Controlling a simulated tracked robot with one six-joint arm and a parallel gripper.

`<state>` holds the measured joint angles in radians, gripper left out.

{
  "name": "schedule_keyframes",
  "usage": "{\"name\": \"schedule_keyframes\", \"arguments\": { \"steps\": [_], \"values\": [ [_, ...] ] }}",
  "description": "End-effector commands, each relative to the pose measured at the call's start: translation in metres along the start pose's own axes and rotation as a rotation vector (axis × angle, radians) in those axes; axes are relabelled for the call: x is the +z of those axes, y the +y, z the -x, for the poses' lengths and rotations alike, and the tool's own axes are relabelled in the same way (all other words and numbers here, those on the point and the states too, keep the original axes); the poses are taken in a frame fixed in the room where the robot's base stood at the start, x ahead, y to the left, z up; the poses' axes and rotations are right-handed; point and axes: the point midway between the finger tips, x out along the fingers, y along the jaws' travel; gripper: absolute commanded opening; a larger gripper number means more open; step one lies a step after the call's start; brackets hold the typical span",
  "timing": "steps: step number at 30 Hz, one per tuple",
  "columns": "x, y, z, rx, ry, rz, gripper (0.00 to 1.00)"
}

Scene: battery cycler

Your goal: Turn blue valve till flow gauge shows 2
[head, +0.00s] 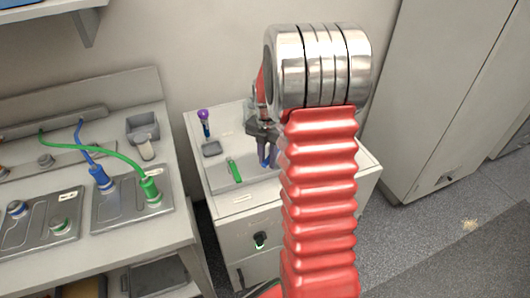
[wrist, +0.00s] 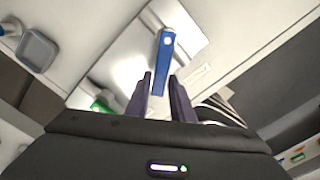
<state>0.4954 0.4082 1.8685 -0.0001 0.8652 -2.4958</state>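The blue valve (wrist: 166,62) shows in the wrist view as a long blue handle with a pale round spot near its far end, over a shiny plate. My gripper (wrist: 160,77) is open, with one dark finger on each side of the handle's near end. I cannot tell whether the fingers touch it. No flow gauge reading can be made out in either view.
The left bench (head: 60,185) has blue and green cables. A tall cabinet (head: 425,90) stands right.

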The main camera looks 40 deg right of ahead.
Motion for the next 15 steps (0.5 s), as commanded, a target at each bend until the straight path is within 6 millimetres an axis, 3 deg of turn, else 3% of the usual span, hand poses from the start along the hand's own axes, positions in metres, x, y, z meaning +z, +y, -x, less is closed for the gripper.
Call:
{"name": "schedule_keyframes", "arguments": {
  "steps": [15],
  "values": [
    [0.0,0.001,0.045,0.001,-0.002,0.0,0.21]
  ]
}}
